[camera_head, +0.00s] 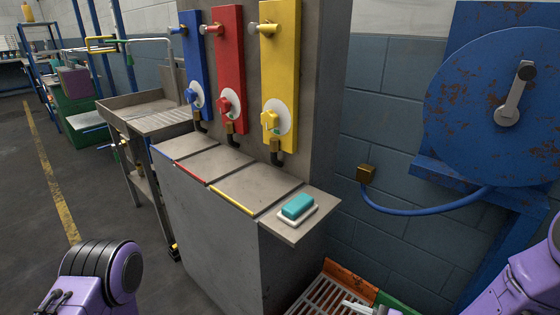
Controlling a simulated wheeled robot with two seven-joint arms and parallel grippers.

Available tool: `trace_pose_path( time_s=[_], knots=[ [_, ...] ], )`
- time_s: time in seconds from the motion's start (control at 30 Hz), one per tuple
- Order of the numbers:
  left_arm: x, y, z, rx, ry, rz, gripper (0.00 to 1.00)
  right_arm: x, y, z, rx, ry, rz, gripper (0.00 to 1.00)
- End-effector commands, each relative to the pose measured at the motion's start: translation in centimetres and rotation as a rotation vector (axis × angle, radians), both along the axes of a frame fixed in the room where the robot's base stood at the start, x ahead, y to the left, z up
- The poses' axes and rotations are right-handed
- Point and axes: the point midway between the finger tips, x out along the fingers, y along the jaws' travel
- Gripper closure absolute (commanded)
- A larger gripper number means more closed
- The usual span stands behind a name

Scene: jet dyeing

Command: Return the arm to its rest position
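My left arm (98,278) shows at the lower left as a purple link with a dark ribbed joint. My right arm (525,280) shows at the lower right edge as a purple link.
Blue (193,65), red (228,70) and yellow (281,70) dispenser panels stand above the cabinet. A teal block (297,206) lies on its right ledge. A blue rusty wheel (465,110) is at right, a metal sink (150,115) at left. A slatted grate (325,297) lies below.

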Motion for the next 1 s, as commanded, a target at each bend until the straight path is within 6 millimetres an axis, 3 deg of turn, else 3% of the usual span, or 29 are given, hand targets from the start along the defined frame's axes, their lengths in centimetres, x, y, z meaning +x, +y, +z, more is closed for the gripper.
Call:
trace_pose_path(
  time_s=[0.1,0.2,0.3,0.43,0.63,0.7,1.0],
  knots=[
    [0.0,0.0,0.0,0.0,0.0,0.0,0.04,-2.2,-1.8,-6.8,0.058,0.412,-0.344,0.6],
    [0.0,0.0,0.0,0.0,0.0,0.0,0.04,-5.5,-4.4,-11.7,0.093,0.693,-0.668,0.6],
    [0.0,0.0,0.0,0.0,0.0,0.0,0.04,-9.5,-7.0,-15.1,0.111,0.877,-0.963,0.6],
    [0.0,0.0,0.0,0.0,0.0,0.0,0.04,-14.8,-10.2,-17.6,0.118,1.013,-1.303,0.6],
    [0.0,0.0,-0.5,0.0,0.001,-0.001,0.04,-22.7,-14.2,-19.2,0.109,1.066,-1.755,0.6],
    [-0.1,-0.1,-4.0,-0.003,0.008,-0.005,0.04,-22.2,-14.0,-22.7,0.113,1.07,-1.736,0.6],
    [-0.5,-0.3,-13.9,-0.017,0.041,-0.025,0.04,-22.5,-13.8,-32.5,0.083,1.102,-1.713,0.6]
  ],
)
